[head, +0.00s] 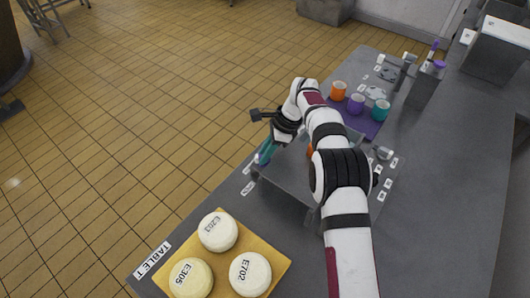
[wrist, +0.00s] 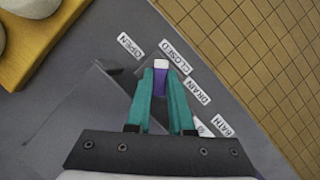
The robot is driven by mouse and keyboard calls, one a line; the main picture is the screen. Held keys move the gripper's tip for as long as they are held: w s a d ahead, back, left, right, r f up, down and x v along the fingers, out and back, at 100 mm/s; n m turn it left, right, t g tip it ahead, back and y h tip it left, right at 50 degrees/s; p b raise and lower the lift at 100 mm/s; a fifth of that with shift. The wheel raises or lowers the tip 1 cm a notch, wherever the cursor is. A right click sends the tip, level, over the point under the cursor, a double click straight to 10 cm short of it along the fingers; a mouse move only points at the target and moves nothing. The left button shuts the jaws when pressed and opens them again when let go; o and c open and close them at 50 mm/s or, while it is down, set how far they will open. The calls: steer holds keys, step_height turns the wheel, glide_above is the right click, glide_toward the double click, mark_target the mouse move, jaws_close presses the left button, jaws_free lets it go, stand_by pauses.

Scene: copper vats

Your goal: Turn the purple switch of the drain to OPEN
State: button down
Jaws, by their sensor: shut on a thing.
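The purple drain switch (wrist: 160,82) has a white tip and stands between the teal fingers of my gripper (wrist: 161,74) in the wrist view. My gripper is shut on the switch. The tip points to the top of that view, close to the CLOSED label (wrist: 177,57). The OPEN label (wrist: 130,46) lies to the left of the tip, and the DRAIN label (wrist: 190,84) to its right. In the head view my gripper (head: 263,154) is at the near left edge of the grey bath, and the switch there is mostly hidden.
A wooden board (head: 278,272) with several round pale pieces lies at the near end of the grey table (head: 228,187). The BATH label (wrist: 221,126) is near the right finger.

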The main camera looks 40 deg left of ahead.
steer(key=n, duration=0.3)
steer(key=shift+w+a+g+h, duration=0.1)
steer(key=shift+a+g+h, duration=0.05)
steer(key=shift+g+h, duration=0.25)
steer(key=shift+n, duration=0.4)
steer(key=c, duration=0.8)
jaws_free()
